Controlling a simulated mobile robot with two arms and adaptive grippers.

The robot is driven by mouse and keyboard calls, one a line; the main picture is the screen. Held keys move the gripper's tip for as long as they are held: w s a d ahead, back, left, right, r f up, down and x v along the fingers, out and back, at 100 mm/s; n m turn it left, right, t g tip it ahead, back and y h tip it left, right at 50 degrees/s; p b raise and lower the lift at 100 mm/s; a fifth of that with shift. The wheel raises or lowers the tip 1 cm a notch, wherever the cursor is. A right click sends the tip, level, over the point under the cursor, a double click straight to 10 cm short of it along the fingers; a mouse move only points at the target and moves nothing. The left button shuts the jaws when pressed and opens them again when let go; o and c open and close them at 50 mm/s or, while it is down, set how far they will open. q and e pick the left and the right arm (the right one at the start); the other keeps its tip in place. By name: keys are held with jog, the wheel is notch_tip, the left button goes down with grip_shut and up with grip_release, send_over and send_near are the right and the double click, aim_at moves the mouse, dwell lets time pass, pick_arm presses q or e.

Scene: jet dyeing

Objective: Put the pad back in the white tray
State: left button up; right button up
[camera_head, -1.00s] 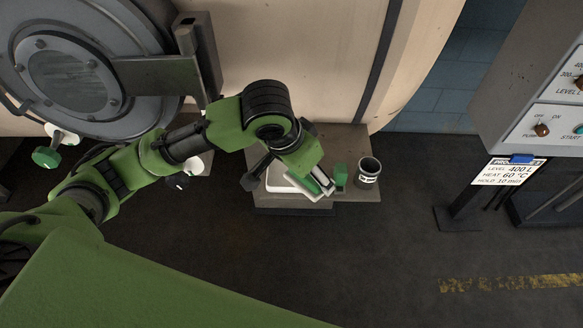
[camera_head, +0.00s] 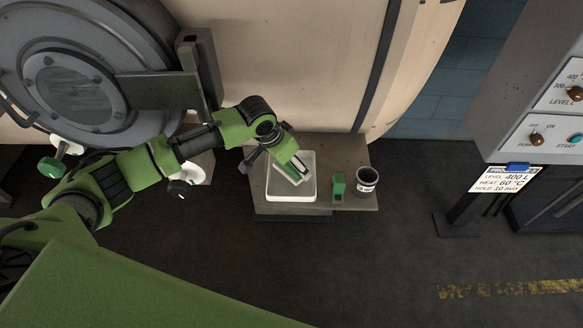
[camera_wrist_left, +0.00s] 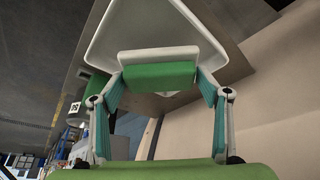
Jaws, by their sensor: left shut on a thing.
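In the left wrist view the fingers (camera_wrist_left: 164,92) are shut on the pad (camera_wrist_left: 158,77), a green block with a white layer. The pad is in front of the tray's inside; whether it touches the tray floor I cannot tell. My right gripper is not in view.
The round machine door (camera_head: 75,80) is at the left. A control panel (camera_head: 545,110) stands at the right.

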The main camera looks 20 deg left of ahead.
aim_at(291, 170)
pick_arm(q)
jog(key=shift+f+p, duration=0.35)
jog(key=shift+f, duration=1.1)
jog(key=o, duration=1)
jog(key=shift+f, duration=0.1)
jog(key=shift+b+v, duration=0.5)
jog(key=shift+v, duration=5.6)
jog(key=shift+d, duration=0.1)
